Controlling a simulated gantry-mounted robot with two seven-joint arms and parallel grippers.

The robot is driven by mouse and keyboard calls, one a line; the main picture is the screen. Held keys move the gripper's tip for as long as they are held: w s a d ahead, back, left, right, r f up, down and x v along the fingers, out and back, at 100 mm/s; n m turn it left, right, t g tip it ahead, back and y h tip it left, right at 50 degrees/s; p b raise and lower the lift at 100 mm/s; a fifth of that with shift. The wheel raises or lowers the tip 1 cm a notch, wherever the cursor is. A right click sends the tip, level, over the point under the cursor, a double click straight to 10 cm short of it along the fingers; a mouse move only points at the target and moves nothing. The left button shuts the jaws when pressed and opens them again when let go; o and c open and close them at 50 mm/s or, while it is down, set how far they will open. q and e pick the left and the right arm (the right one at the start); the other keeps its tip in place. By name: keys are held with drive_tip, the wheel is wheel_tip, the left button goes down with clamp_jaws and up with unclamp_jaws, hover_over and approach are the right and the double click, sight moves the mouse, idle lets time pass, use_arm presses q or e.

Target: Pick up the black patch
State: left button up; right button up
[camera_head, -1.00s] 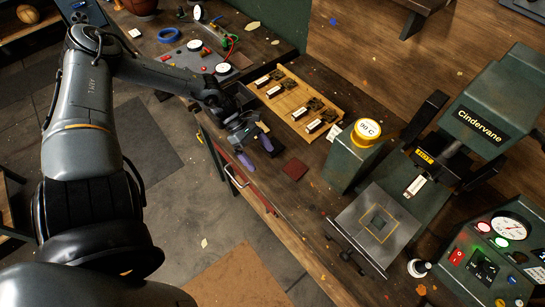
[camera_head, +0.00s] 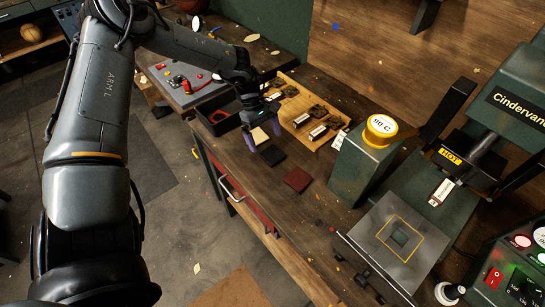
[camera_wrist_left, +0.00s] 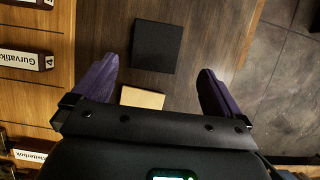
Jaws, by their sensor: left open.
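The black patch (camera_head: 272,155) is a flat dark square lying on the wooden bench, near its front edge. It also shows whole in the left wrist view (camera_wrist_left: 157,47), ahead of my fingers and sideways between their lines. My left gripper (camera_head: 265,136) is open and empty, its purple fingers spread above the bench beside the patch. In the left wrist view the fingers (camera_wrist_left: 157,72) stand apart with nothing between them but bench and a tan patch (camera_wrist_left: 142,97), partly covered by the gripper body. My right gripper is not in view.
A red-brown patch (camera_head: 297,179) lies close to the black one. Behind are a wooden board (camera_head: 325,140) with several labelled stamps and a dark tray (camera_head: 217,119). A green press with a hot head (camera_head: 462,158) and a metal plate (camera_head: 398,238) stands at right.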

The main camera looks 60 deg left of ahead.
sight(272, 153)
use_arm(q)
drive_tip(key=shift+w+b+x, duration=0.15)
drive_tip(key=shift+b+x, duration=0.1)
drive_tip(key=shift+x, duration=1.2)
drive_tip(key=shift+w+b+x, duration=0.1)
drive_tip(key=shift+b+x, duration=0.15)
drive_tip(key=shift+x, duration=1.2)
drive_tip(key=shift+r, duration=0.1)
drive_tip(key=c, duration=1.1)
